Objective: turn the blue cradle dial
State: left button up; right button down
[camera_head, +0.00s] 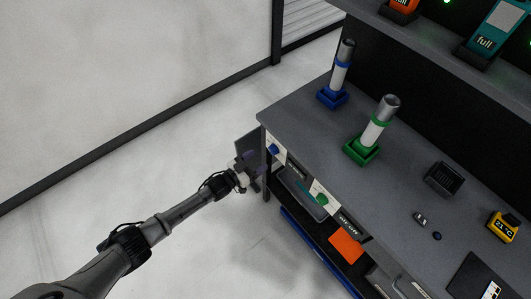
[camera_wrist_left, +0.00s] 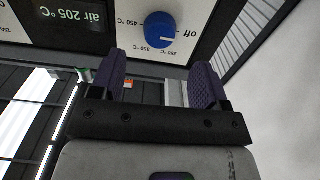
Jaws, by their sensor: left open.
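The blue dial (camera_head: 274,149) is on the front face of the workbench, at its left end, below the blue cradle (camera_head: 332,98). In the left wrist view the dial (camera_wrist_left: 162,30) shows large, with a pale pointer line and temperature and "off" marks around it. My left gripper (camera_head: 254,165) is in front of the bench's left corner, close to the dial. In the left wrist view its two purple fingers (camera_wrist_left: 158,78) are open and empty, with the dial just beyond and between them, apart from both. My right gripper is not in view.
A display (camera_wrist_left: 85,22) beside the dial reads air 205 °C, upside down. A green dial (camera_head: 321,200) is further along the bench front, below a green cradle (camera_head: 362,151). Shelves with an orange item (camera_head: 346,245) lie under the worktop. The floor left is clear.

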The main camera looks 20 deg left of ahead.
pick_arm(q)
jog(key=p+v, duration=0.1)
jog(key=v, duration=0.6)
jog(key=shift+s+a, duration=0.2)
jog(key=shift+s, duration=0.15)
